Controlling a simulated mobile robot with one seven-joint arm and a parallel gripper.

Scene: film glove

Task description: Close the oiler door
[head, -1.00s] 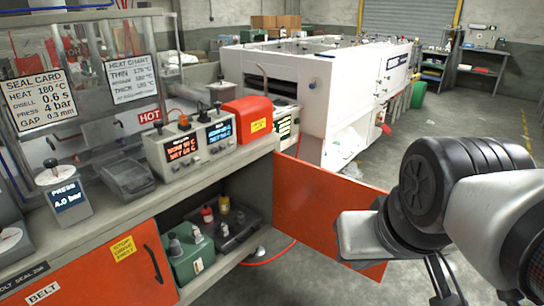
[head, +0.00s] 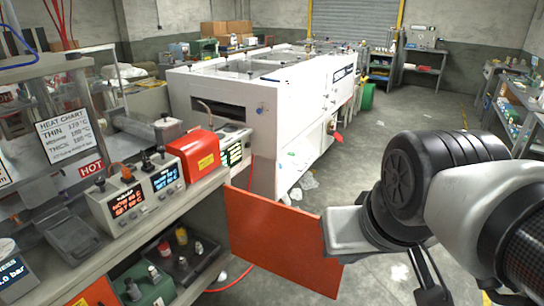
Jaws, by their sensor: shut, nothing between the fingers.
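The oiler door (head: 275,240) is an orange panel standing wide open, swung out from the right end of the workbench cabinet. The open cabinet (head: 205,262) shows to its left, with a green oiler box (head: 152,290) and several small bottles inside. My gripper (head: 343,234), a pale grey block at the end of my arm, is at the door's free right edge and overlaps it in the picture. It is shut and holds nothing. I cannot tell whether it touches the door, and its fingertips are not clearly seen.
The bench top carries a controller with lit displays (head: 140,197), a red box (head: 195,152) and a clear-sided machine. A large white machine (head: 255,105) stands behind the door. The grey floor (head: 400,135) is open beyond my arm. A red hose lies below the door.

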